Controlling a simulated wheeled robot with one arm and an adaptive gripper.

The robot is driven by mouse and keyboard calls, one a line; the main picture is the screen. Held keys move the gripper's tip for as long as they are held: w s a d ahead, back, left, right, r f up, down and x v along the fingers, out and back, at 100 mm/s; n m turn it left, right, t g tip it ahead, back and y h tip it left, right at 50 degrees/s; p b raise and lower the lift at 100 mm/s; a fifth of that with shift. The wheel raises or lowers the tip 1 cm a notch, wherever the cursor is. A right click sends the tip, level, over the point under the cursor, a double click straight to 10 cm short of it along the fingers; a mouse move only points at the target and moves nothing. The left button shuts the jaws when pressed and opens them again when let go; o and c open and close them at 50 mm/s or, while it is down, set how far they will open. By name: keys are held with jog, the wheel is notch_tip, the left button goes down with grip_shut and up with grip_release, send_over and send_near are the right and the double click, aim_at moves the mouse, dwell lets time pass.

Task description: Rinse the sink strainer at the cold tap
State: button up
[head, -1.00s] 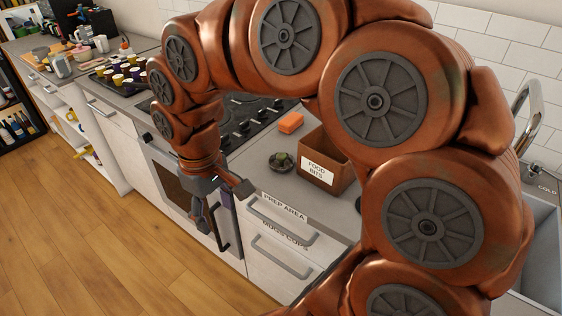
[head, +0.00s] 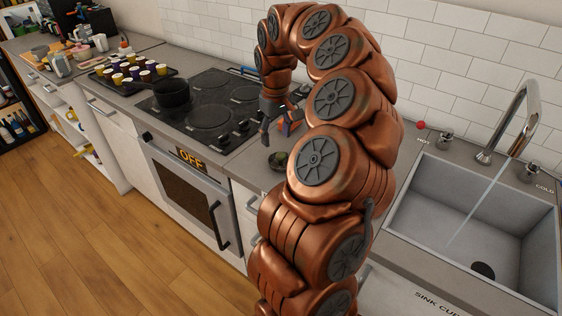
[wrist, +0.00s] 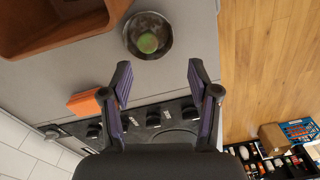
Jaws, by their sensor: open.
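The sink strainer (wrist: 162,29) is a small dark round dish with a green lump in it. It sits on the counter near the front edge, just beyond my fingertips in the wrist view, and shows in the head view (head: 275,161) beside my arm. My gripper (wrist: 160,78) is open and empty, its fingers apart and not touching the strainer. In the head view my gripper (head: 277,136) hangs over the counter. The cold tap (head: 530,172) is at the right behind the sink (head: 415,215). A water stream (head: 473,212) runs from the spout (head: 522,125) into the sink.
A brown box (wrist: 65,42) stands close beside the strainer; my arm hides it in the head view. An orange block (wrist: 84,103) lies near the stove (head: 205,115). A black pan (head: 172,93) is on the stove. The hot tap (head: 444,141) is left of the spout.

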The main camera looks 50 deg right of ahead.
aim_at(281, 155)
jog(key=shift+s+d+f, duration=0.25)
jog(key=shift+d+f, duration=0.2)
jog(key=shift+d, duration=0.25)
jog(key=shift+d+f+p, duration=0.15)
jog(key=shift+f+p, duration=1.4)
jog(key=shift+f, duration=2.2)
grip_shut()
